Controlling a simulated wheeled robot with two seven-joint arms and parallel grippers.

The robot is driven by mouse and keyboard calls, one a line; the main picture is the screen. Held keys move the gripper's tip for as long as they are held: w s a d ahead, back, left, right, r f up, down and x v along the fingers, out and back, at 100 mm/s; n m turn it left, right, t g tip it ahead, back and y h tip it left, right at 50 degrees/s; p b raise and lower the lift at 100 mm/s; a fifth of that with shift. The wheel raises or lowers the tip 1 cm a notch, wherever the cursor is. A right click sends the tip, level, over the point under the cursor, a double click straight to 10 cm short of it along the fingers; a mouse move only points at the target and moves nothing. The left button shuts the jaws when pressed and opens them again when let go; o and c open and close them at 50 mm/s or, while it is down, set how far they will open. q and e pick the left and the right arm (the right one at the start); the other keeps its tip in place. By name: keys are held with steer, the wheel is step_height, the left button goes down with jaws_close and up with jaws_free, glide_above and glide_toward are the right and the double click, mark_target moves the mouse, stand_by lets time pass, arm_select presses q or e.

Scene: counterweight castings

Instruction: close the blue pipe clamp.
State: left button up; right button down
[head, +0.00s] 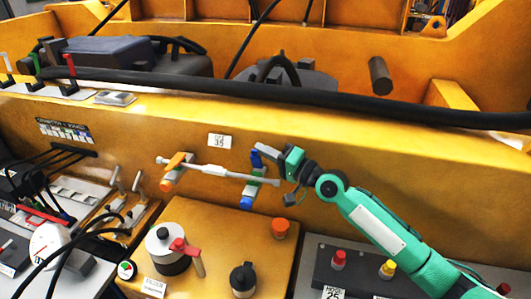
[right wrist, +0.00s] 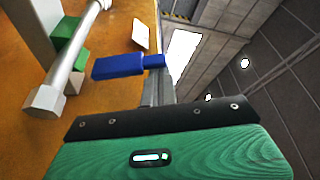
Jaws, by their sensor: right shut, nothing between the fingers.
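The blue pipe clamp (head: 247,201) is on the yellow wall at the right end of a pale horizontal pipe (head: 220,173). Its blue lever (head: 256,160) sticks up above the pipe, and it also shows in the right wrist view (right wrist: 118,67), standing out from the wall. My right gripper (head: 265,151), on a green arm, is shut and empty beside the top of the lever. In the right wrist view, the lever's end meets or overlaps the grey fingers; I cannot tell whether they touch. My left gripper is not in view.
An orange clamp (head: 169,184) holds the pipe's left end. A thick black hose (head: 330,96) runs above.

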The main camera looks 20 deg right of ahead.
steer(key=n+b, duration=0.1)
steer(key=s+f+n+b, duration=0.1)
steer(key=b, duration=0.1)
steer(key=a+n+y+b, duration=0.1)
steer(key=b, duration=0.1)
steer(key=shift+s+f, duration=0.15)
steer(key=shift+s, duration=0.15)
steer(key=s+a+f+n+y+b, duration=0.1)
steer(key=s+a+f+n+b, duration=0.1)
steer(key=f+b, duration=0.3)
steer(key=s+n+b, duration=0.1)
steer(key=b, duration=0.3)
steer(key=shift+s+a+n+y, duration=0.3)
steer(key=shift+n, duration=0.1)
steer(key=shift+f, duration=0.2)
